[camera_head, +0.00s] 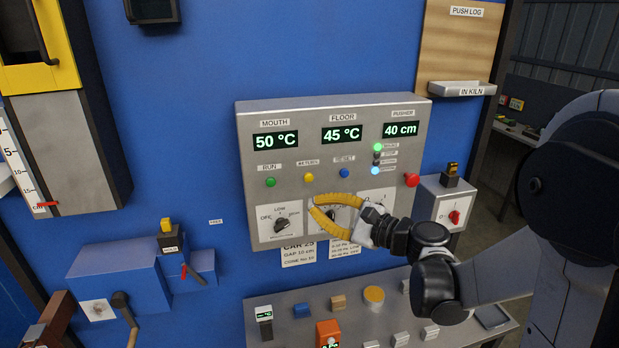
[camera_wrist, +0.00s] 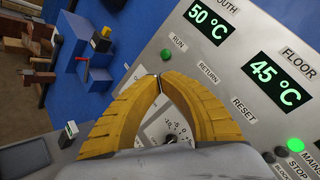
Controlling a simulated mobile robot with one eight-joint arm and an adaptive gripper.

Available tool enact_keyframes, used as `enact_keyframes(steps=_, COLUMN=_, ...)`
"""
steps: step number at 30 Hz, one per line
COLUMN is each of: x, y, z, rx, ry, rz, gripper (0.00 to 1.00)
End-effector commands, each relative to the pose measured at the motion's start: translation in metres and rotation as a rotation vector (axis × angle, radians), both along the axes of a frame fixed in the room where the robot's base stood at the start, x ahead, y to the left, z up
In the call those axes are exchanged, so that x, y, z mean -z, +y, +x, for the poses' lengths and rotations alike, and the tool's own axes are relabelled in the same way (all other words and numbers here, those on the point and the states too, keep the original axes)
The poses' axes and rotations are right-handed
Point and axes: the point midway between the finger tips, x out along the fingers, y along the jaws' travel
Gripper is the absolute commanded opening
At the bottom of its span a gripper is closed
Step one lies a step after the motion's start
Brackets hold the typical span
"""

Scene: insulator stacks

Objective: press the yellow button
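The yellow button (camera_head: 308,178) is a small round button on the grey control panel (camera_head: 355,112), under a small label. It sits between a green button (camera_head: 270,182) and a blue button (camera_head: 344,173). My gripper (camera_head: 312,203) has yellow ribbed fingers, with their tips together and nothing between them. In the head view the tips are just below the yellow button; I cannot tell how far off the panel they are. In the wrist view the tips (camera_wrist: 160,77) point near the green button (camera_wrist: 165,54), and the fingers hide the yellow button below the RETURN label.
Dials (camera_head: 282,224) sit below the buttons, partly behind my gripper. A red button (camera_head: 411,180) is at the panel's right. A grey box with a red switch (camera_head: 454,217) stands beside it. A lower console (camera_head: 285,336) holds several small blocks.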

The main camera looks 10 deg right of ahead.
Motion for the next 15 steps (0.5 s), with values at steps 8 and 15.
enact_keyframes(steps=8, x=0.0, y=0.0, z=0.013, rx=0.0, ry=0.0, rz=-0.002, gripper=0.0)
enact_keyframes(steps=15, x=-0.001, y=0.0, z=0.047, rx=-0.001, ry=0.0, rz=-0.002, gripper=0.0)
